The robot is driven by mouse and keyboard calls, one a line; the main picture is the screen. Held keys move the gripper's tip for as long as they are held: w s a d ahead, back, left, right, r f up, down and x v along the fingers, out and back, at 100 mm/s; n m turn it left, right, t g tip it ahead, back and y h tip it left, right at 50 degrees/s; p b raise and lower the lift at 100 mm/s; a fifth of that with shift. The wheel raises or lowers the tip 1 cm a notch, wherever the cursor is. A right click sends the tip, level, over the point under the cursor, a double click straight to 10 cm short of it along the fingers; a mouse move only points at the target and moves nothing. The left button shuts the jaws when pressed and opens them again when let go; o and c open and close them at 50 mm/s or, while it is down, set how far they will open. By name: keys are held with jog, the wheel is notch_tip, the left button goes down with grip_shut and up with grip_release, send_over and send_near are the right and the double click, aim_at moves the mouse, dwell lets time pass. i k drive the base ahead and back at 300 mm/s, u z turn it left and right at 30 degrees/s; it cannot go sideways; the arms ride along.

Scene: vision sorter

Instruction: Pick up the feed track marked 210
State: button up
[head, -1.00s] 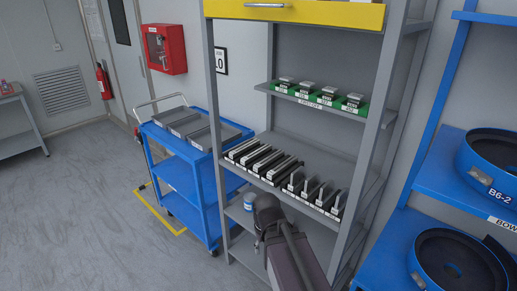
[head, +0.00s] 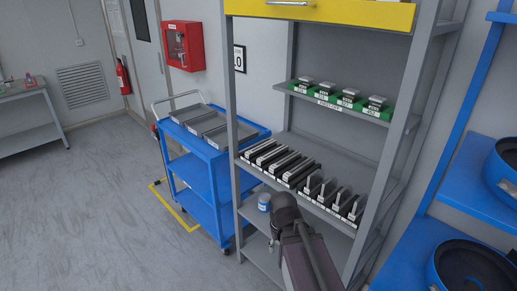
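Several feed tracks stand in a row on the middle shelf of the grey rack in the head view. Flat dark and pale tracks (head: 275,160) are at the left. Tracks with upright grey pieces (head: 333,193) are at the right. White labels run along the shelf's front edge, but their numbers are too small to read, so I cannot tell which is 210. My arm comes up from the bottom, and its dark end (head: 285,207) is in front of and below the row, apart from the tracks as far as I can see. The gripper's fingers cannot be made out.
Green holders with grey blocks (head: 343,101) sit on the upper shelf, under a yellow drawer (head: 320,12). A small blue-and-white jar (head: 264,202) stands on the lower shelf. A blue cart (head: 196,178) with grey trays is left of the rack. Blue bowl feeders (head: 470,270) are at right. The left floor is clear.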

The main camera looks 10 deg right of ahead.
aim_at(250, 154)
jog(key=i, duration=0.95)
jog(key=z, duration=0.05)
